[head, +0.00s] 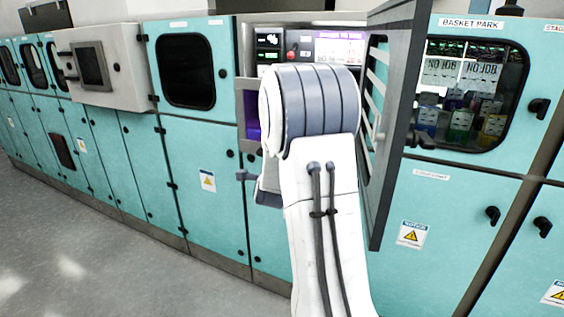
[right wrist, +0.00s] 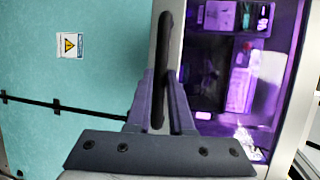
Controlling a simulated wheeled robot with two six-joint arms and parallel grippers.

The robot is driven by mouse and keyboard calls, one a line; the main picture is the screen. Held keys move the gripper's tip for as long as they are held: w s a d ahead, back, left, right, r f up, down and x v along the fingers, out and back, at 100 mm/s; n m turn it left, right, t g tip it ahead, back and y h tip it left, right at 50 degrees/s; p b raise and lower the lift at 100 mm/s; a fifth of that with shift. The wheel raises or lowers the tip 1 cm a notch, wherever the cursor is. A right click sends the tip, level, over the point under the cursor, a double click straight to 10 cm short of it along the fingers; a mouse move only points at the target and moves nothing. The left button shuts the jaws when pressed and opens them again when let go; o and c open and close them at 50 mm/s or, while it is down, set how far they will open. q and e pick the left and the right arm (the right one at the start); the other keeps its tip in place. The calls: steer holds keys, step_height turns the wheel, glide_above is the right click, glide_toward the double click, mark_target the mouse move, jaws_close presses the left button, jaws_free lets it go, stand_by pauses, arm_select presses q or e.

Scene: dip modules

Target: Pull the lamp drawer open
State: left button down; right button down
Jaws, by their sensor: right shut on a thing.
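The lamp drawer shows in the head view as a grey-framed, purple-lit front (head: 251,112), partly hidden behind my right arm. In the right wrist view its pale frame (right wrist: 241,146) stands beside a purple-lit space with several items in it. A dark upright bar handle (right wrist: 165,35) runs along the left side of this front. My right gripper (right wrist: 161,85) is shut on the handle, with one finger on each side of it. In the head view the gripper is mostly hidden by my own arm. I cannot tell how far the drawer stands out. My left gripper is not in view.
A dark-framed door (head: 388,125) stands open just right of my right arm. Behind it is a lit control panel (head: 330,50). Teal cabinets line both sides, with a basket park window (head: 468,95) at the right. The grey floor (head: 90,235) at the left is clear.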

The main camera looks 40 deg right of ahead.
steer(key=a, duration=0.1)
steer(key=s+a, duration=0.1)
steer(key=a, duration=0.1)
steer(key=shift+f+b, duration=0.1)
steer(key=shift+b, duration=0.3)
steer(key=shift+w, duration=0.1)
steer(key=c, duration=1)
jaws_free()
steer(key=shift+o, duration=1)
steer(key=shift+w+a, duration=0.1)
steer(key=shift+w, duration=0.05)
steer(key=b+v, duration=0.1)
steer(key=v, duration=0.9)
steer(key=shift+s+b, duration=0.3)
steer(key=shift+s, duration=0.05)
